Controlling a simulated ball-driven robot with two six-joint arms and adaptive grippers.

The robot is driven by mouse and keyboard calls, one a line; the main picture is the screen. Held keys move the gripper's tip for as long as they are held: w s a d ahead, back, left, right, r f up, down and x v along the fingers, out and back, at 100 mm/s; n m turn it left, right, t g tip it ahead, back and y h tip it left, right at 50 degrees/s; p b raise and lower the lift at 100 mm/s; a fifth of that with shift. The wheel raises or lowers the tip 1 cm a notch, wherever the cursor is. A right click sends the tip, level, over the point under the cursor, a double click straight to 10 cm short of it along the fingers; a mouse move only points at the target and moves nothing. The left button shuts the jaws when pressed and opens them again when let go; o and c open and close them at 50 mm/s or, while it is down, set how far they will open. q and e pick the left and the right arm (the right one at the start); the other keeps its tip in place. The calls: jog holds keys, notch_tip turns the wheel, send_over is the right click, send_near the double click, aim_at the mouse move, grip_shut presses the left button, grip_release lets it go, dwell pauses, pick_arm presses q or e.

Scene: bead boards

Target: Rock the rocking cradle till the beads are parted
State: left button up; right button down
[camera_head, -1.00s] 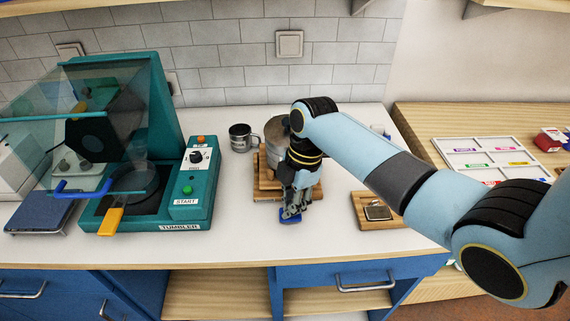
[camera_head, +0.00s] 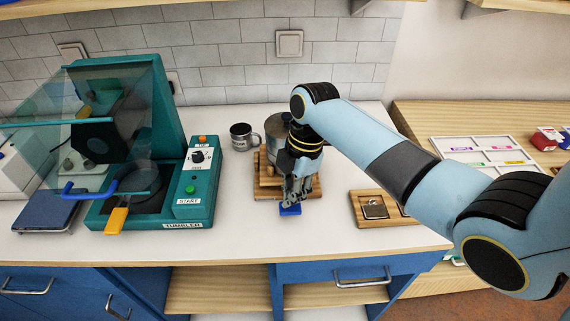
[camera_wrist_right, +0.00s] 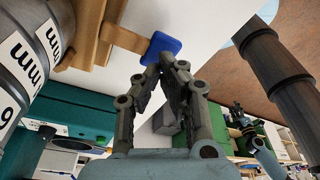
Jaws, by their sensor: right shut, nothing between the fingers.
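The rocking cradle (camera_head: 264,187) is wooden and stands on the white counter, mid-view, with a grey metal drum (camera_head: 272,150) on it. A blue pad (camera_head: 290,210) sits at its front end. In the right wrist view the pad (camera_wrist_right: 160,46) is on the end of a wooden bar, and the drum (camera_wrist_right: 28,45) shows dark lettering. My right gripper (camera_head: 291,203) is shut and empty, its fingertips at the pad; whether they touch it I cannot tell. My arm hides the cradle's right part. No beads are visible. My left gripper is out of view.
A teal tumbler machine (camera_head: 191,205) with a raised clear cover stands left. A metal mug (camera_head: 241,137) is behind the cradle's left side. A wooden board (camera_head: 361,210) with a metal piece lies right. A white sectioned tray (camera_head: 455,147) lies far right. The front counter is clear.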

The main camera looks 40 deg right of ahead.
jog(key=shift+f+b, duration=1.15)
jog(key=shift+f, duration=0.9)
notch_tip(320, 180, up, 3)
jog(key=p, duration=0.3)
jog(key=shift+r, duration=0.85)
notch_tip(320, 180, up, 6)
